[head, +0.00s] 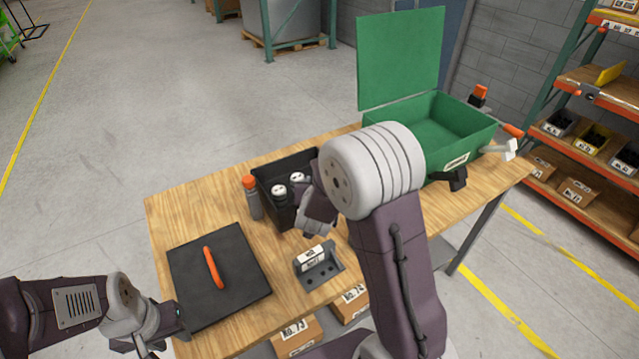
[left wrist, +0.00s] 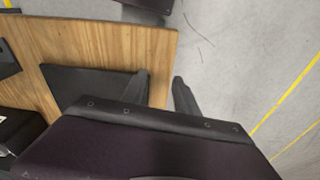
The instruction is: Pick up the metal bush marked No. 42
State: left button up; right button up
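Metal bushes with pale tops, one (head: 278,191) and another (head: 297,178), stand in a black bin (head: 262,178) at the middle of the table in the head view. Their marks are too small to read, so I cannot tell which is No. 42. My right wrist and forearm stand over the bin's right side and hide part of it. My right gripper's fingers are not clear there. My left gripper (head: 170,335) is at the table's near left edge, beside a black mat, away from the bin. In the left wrist view its two fingers (left wrist: 161,88) are apart with nothing between them.
The black mat (head: 190,262) carries an orange handle (head: 213,268). A grey bracket (head: 325,274) with a white label stands near the front edge. An orange-capped bottle (head: 252,200) is left of the bin. An open green box (head: 445,130) stands at the right.

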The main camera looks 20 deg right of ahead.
jog(key=shift+w+d+f, duration=0.15)
jog(key=shift+w+f, duration=0.05)
jog(key=shift+w, duration=0.1)
jog(key=w, duration=0.1)
jog(key=w+f, duration=0.1)
jog(key=shift+w+d+f, duration=0.1)
jog(key=shift+w+d, duration=0.1)
jog(key=shift+w, duration=0.1)
jog(key=x, duration=0.5)
jog(key=shift+w+d+f, duration=0.1)
jog(key=shift+d+f, duration=0.05)
jog(key=shift+d, duration=0.1)
jog(key=c, duration=0.7)
grip_shut()
